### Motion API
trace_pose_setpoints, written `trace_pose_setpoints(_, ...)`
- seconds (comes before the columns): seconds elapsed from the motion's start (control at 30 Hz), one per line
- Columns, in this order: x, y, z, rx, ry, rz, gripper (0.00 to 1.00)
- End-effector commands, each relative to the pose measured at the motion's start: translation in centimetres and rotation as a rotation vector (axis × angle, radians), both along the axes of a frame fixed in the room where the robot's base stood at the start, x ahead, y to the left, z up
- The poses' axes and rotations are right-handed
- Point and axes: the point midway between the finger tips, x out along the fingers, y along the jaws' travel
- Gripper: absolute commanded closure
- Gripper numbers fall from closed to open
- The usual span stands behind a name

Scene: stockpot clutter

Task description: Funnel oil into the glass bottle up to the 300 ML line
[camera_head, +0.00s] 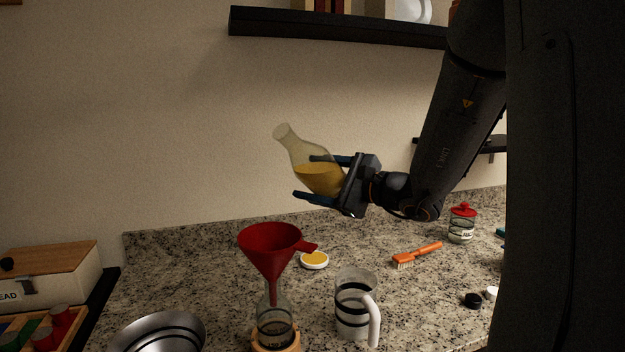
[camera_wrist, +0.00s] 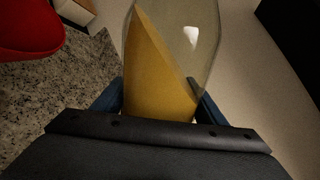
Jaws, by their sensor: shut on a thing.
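My gripper (camera_head: 328,178) is shut on a glass flask of yellow oil (camera_head: 318,178) and holds it in the air, tilted with its mouth to the upper left. The flask fills the middle of the wrist view (camera_wrist: 160,80), its oil slanting. A red funnel (camera_head: 270,247) stands in the neck of a glass bottle (camera_head: 275,318) below and to the left of the flask. The bottle has dark bands and sits on a round wooden base (camera_head: 276,345). The funnel also shows in the wrist view (camera_wrist: 28,28). I cannot read any line on the bottle.
A clear banded jug (camera_head: 354,305) stands right of the bottle, and a metal bowl (camera_head: 160,334) left of it. A yellow-topped white lid (camera_head: 314,260), an orange brush (camera_head: 418,255) and a red-lidded jar (camera_head: 461,224) are on the granite counter. A dark shelf (camera_head: 340,27) is above.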

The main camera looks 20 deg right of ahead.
Motion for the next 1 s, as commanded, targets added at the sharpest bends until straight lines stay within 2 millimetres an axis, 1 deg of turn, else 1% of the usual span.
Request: trace_pose_setpoints(1.0, 1.2, -1.9, -1.0, -0.209, -0.132, -0.001, 0.85)
